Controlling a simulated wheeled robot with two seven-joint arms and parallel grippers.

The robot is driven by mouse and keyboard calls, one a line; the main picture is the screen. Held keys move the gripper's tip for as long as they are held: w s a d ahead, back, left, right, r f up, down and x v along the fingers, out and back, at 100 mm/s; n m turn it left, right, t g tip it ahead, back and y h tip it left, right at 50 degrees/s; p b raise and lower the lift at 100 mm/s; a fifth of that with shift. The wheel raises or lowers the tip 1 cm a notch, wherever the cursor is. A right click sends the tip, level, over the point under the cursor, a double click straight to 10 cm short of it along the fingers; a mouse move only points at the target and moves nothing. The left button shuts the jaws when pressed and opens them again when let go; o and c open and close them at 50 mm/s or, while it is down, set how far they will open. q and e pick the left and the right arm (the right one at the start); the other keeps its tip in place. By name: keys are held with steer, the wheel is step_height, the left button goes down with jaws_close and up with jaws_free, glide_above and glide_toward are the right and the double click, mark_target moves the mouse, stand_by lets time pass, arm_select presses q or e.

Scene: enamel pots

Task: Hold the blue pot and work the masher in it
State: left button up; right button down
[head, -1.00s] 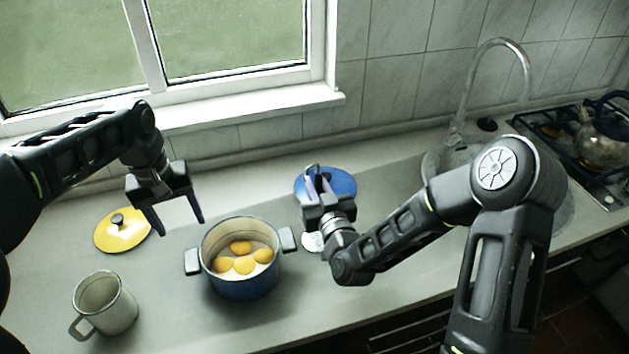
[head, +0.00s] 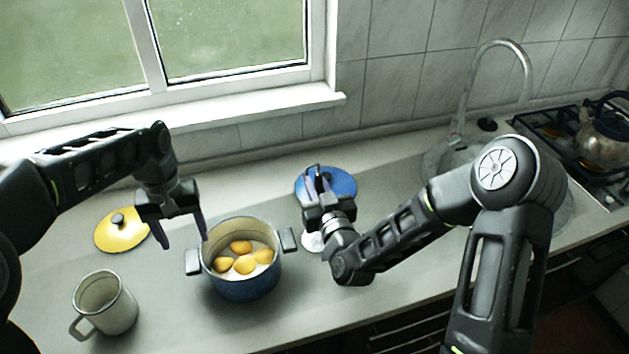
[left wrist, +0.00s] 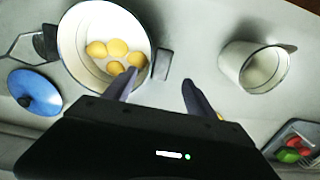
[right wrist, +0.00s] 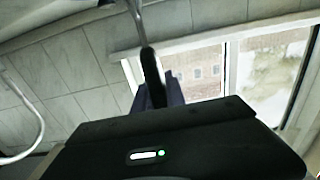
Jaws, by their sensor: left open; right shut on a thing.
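The blue pot (head: 240,288) stands on the counter with several yellow-orange pieces (head: 243,262) in it and a dark handle at each side. It also shows in the left wrist view (left wrist: 75,62). My left gripper (head: 184,243) is open and empty, fingers pointing down just above the pot's left handle (head: 192,263). My right gripper (head: 319,180) is to the right of the pot, shut on the masher. The masher's black handle (right wrist: 152,75) and grey stem show in the right wrist view. A pale round piece (head: 313,242) shows below that gripper, possibly the masher's head.
A blue lid (head: 340,183) lies behind my right gripper. A yellow lid (head: 120,235) lies left of the pot, and a pale mug (head: 118,308) stands at front left. A tray (left wrist: 270,142) with red and green things shows in the left wrist view. Sink and stove are right.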

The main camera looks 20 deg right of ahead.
mark_target(194, 259)
arm_select(q)
step_height(194, 259, down, 8)
steer(key=shift+r, duration=0.15)
stand_by(0.4)
jaws_close()
stand_by(0.6)
stand_by(0.7)
